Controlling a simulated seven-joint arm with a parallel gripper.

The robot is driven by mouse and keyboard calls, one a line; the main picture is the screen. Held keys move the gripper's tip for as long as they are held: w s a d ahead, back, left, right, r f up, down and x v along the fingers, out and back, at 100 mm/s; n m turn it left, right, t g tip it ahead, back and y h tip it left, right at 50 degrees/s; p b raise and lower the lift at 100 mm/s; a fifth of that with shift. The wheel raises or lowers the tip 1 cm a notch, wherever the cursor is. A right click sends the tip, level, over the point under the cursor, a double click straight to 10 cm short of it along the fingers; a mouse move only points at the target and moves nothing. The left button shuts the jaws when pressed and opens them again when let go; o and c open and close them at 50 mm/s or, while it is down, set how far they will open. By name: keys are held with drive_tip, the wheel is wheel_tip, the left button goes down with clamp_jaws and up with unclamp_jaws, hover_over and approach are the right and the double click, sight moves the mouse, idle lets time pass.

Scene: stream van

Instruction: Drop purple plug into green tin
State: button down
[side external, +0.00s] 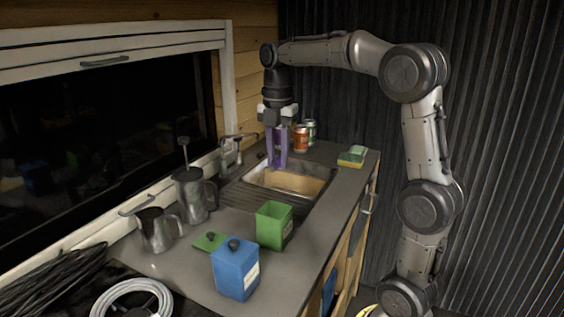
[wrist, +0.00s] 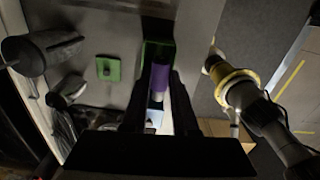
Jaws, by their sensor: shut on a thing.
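My gripper (side external: 277,163) points down and is shut on the purple plug (side external: 278,147), held up in the air. In the side view it overlaps the sink, behind the green tin. In the wrist view the purple plug (wrist: 159,78) sits between the two dark fingers of my gripper (wrist: 158,88). The green tin (side external: 275,228) stands open-topped on the counter. In the wrist view the green tin (wrist: 157,50) shows just beyond the plug and is partly hidden by it. The inside bottom of the tin is hidden.
A blue tin (side external: 236,270) with a dark knob stands in front of the green tin. A green lid (side external: 209,241) lies beside them. A metal press (side external: 193,196) and a pitcher (side external: 156,231) stand at left.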

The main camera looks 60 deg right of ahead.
sight(278, 159)
drive_tip(key=shift+f, duration=2.85)
drive_tip(key=c, duration=0.6)
unclamp_jaws()
wheel_tip(278, 159, up, 13)
drive_tip(key=shift+r, duration=0.45)
